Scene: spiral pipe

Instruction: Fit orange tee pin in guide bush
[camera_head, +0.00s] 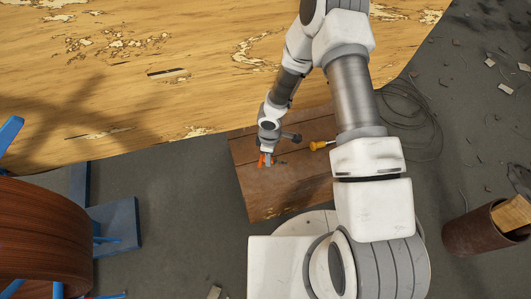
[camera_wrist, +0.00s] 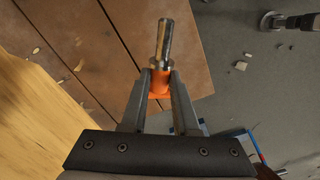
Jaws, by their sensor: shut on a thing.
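The orange tee pin (camera_wrist: 160,88) sits between the fingertips of my gripper (camera_wrist: 160,92) in the wrist view. A shiny metal cylinder (camera_wrist: 164,42) stands out beyond the orange part; I cannot tell whether it is the pin's shank or another piece. In the head view, my gripper (camera_head: 266,162) is low over a brown wooden box top, and a bit of the orange tee pin (camera_head: 261,160) shows beside the fingers. A small dark grey thing (camera_head: 283,163) lies just right of the gripper, too small to identify. I cannot clearly make out the guide bush.
The brown planked box (camera_head: 285,206) stands beside a large worn wooden table (camera_head: 120,60). A yellow-handled tool (camera_head: 320,145) lies on the box, right of my gripper. A big reel (camera_head: 45,235) is at lower left, a rusty bin (camera_head: 475,232) at right.

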